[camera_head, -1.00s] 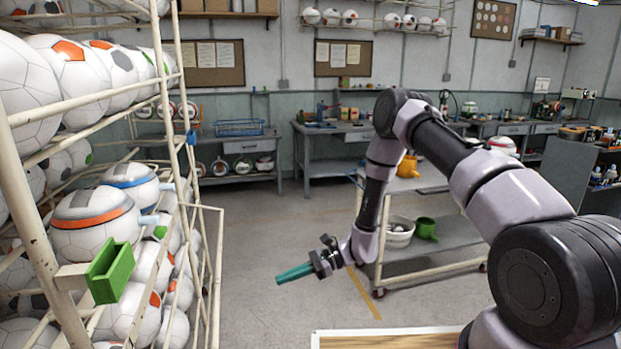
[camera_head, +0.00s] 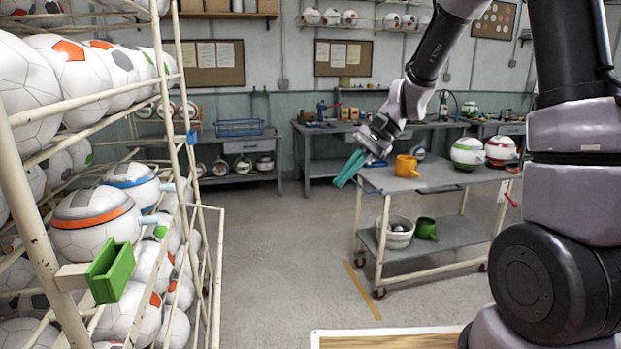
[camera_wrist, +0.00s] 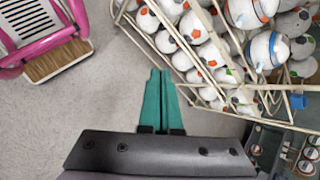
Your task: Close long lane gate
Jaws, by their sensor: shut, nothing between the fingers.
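A cream metal ball rack (camera_head: 85,100) fills the left of the head view, with balls lying in sloping lanes. A narrow cream bar frame (camera_head: 220,255) stands at its right end; I cannot tell for sure whether this is the long lane gate or how far it is open. A green bracket (camera_head: 110,272) sits on the rack's near side. My gripper (camera_head: 348,172), with teal fingers, is shut and empty, in the air right of the rack and apart from it. In the wrist view my gripper (camera_wrist: 160,75) points toward the floor, with the rack (camera_wrist: 215,92) to its upper right.
A grey trolley (camera_head: 450,178) stands right of my gripper, carrying an orange mug (camera_head: 406,166) and balls; a white bucket (camera_head: 396,232) and green pot (camera_head: 427,229) are below. A pink-framed object (camera_wrist: 42,40) shows upper left in the wrist view. Floor between rack and trolley is clear.

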